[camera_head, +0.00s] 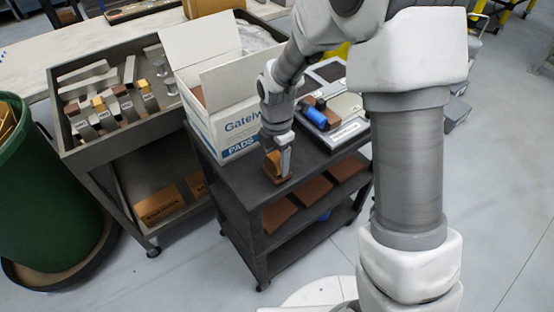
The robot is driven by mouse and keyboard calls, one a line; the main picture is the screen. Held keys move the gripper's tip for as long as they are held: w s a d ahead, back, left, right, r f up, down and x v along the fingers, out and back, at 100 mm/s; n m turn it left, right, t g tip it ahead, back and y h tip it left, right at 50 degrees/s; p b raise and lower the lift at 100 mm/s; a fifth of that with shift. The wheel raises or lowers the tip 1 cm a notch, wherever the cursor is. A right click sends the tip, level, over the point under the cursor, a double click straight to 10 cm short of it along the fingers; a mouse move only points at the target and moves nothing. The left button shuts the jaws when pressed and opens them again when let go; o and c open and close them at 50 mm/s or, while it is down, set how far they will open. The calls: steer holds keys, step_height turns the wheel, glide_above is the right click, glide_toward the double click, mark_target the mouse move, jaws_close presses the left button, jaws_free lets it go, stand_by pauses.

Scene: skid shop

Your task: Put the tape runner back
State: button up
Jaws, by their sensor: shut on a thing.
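My gripper (279,160) points down over the front part of the dark cart's top (236,181). It is shut on a small brown and orange thing, which looks like the tape runner (271,167). The tape runner is at or just above the cart top; I cannot tell whether it touches. The fingers and wrist hide part of it.
An open white carton (235,133) marked PADS stands left of my gripper. Behind my gripper lies a grey tray (349,131) with a blue item (318,112). A bench of metal parts (92,158) and a green bin (40,200) stand left. Brown pads (313,190) lie on the cart's lower shelf.

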mark_target(278, 155)
steer(key=shift+f, duration=0.1)
steer(key=o, duration=1.4)
steer(key=shift+o, duration=0.2)
step_height(278, 155, up, 13)
steer(key=p, duration=0.2)
steer(key=s+d+r+m+t, duration=0.2)
steer(key=s+d+r+m, duration=0.4)
steer(key=s+m, duration=0.3)
steer(key=s+d+r+m+t, duration=0.3)
steer(key=s+d+r+m, duration=0.3)
steer(key=m, duration=0.9)
steer(key=shift+s+d+r+m+t, duration=0.2)
steer(key=shift+s+r+m+t, duration=0.15)
steer(key=shift+s, duration=1.5)
